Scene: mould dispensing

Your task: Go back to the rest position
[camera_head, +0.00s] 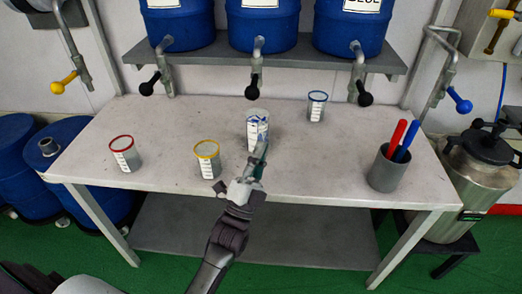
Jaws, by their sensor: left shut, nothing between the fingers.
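My left arm reaches up from the bottom of the view over the table. Its gripper (261,156) is shut and empty, with its tips just in front of a cup with blue and white marks (257,128). The tips overlap the cup's lower part in the picture; I cannot tell whether they touch it. My right gripper is not in view.
The pale table (320,165) also bears a red-rimmed cup (125,155), a yellow-rimmed cup (208,160), a blue-rimmed cup (316,107) and a grey holder (386,172) with red and blue sticks. Blue barrels (264,28) with taps stand behind. A metal vessel (472,195) stands right.

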